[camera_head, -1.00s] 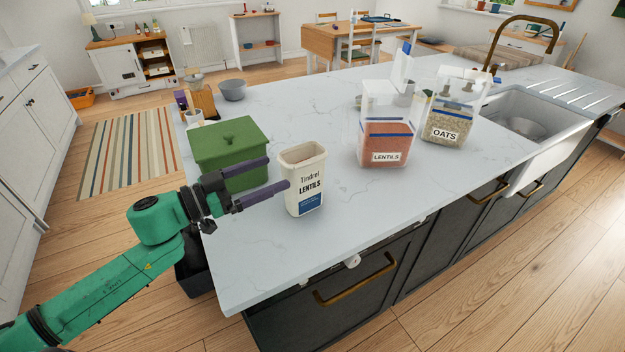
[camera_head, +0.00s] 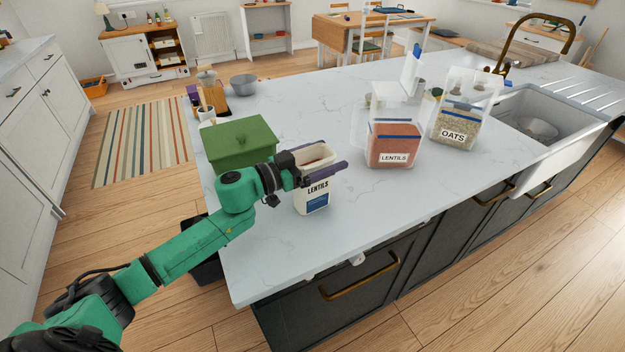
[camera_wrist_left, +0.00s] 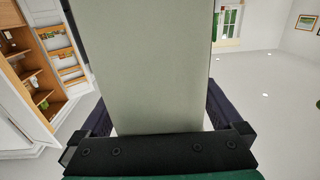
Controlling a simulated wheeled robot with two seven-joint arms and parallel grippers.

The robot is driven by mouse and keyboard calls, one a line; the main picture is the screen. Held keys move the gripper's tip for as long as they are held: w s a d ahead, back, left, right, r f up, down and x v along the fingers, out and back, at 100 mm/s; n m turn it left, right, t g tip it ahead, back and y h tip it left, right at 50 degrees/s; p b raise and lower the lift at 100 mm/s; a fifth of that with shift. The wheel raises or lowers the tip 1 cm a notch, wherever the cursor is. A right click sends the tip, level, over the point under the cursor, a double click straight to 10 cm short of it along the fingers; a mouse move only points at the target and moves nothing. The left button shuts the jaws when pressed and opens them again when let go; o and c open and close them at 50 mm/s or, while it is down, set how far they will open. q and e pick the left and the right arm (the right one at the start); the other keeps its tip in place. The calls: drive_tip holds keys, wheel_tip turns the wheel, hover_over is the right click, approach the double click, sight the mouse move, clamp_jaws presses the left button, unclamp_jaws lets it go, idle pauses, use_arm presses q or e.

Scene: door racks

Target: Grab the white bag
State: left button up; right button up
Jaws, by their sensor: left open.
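The white bag of lentils (camera_head: 314,199), with dark lettering and a blue label, stands upright on the worktop near its front left edge. Its top is open. My left gripper (camera_head: 326,166) is around its upper part, with the jaws open on either side of it. In the left wrist view the bag's pale side (camera_wrist_left: 152,65) fills the middle between my two dark fingers. I cannot tell whether the fingers touch it. My right gripper is not in view.
A green box (camera_head: 240,145) stands just left of the bag. Clear containers of lentils (camera_head: 393,150) and oats (camera_head: 455,125) stand to the right. The sink (camera_head: 545,125) is at the far right. The worktop (camera_head: 375,215) in front of the containers is clear.

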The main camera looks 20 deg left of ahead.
use_arm(q)
drive_tip(key=shift+s, duration=0.1)
drive_tip(key=shift+a, duration=0.15)
drive_tip(key=c, duration=0.5)
clamp_jaws()
drive_tip(key=shift+r, duration=0.1)
